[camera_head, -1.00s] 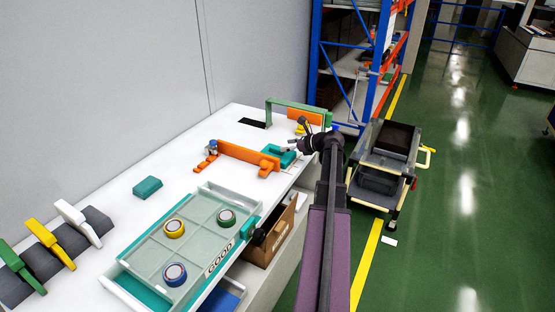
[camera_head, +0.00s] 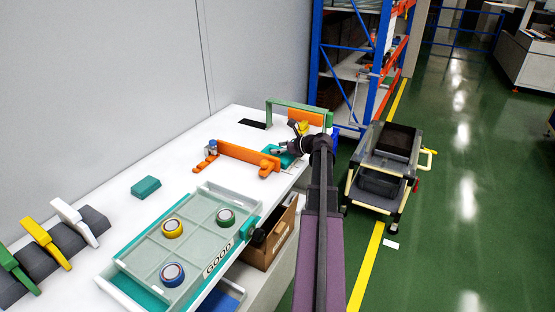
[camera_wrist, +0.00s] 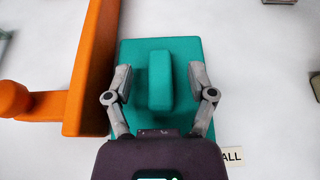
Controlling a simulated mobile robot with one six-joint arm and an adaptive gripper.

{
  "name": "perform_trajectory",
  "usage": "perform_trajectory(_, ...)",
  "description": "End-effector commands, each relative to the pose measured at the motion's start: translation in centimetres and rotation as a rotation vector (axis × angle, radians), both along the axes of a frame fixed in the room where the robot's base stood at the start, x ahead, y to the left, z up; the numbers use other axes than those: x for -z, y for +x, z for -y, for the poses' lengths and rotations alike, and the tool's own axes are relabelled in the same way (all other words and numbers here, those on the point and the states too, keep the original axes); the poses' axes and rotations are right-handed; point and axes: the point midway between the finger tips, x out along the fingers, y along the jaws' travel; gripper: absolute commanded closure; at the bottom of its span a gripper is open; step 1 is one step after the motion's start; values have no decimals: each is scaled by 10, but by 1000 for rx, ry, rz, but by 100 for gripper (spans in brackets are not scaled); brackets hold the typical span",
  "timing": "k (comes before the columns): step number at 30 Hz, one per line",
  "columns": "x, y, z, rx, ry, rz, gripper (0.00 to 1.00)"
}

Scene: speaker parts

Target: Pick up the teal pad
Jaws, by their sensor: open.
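A flat teal pad with a raised teal block on top (camera_wrist: 182,52) lies on the white table in the wrist view. In the head view this pad (camera_head: 292,162) is partly hidden by my wrist. My gripper (camera_wrist: 161,78) is open above the pad, with one finger on each side of the raised block. Gaps show between fingers and block, so I am not gripping it. The gripper (camera_head: 281,151) also shows small in the head view. A separate teal block (camera_head: 146,187) lies farther left on the table.
An orange bracket (camera_wrist: 88,75) stands close to the pad's left side. A divided tray (camera_head: 190,215) with several tape rolls lies in front. A green arch (camera_head: 290,105) stands behind. A dark cart (camera_head: 385,165) is on the floor to the right.

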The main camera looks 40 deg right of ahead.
Motion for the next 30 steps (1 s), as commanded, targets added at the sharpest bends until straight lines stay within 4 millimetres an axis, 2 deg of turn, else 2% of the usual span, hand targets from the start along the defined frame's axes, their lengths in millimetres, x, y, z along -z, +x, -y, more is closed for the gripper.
perform_trajectory(6, 7, 16, -4, 1, 1, 0, 29)
perform_trajectory(23, 7, 17, -4, 1, 1, 0, 29)
perform_trajectory(26, 7, 17, -4, 1, 1, 0, 52)
perform_trajectory(30, 7, 17, -4, 1, 1, 0, 94)
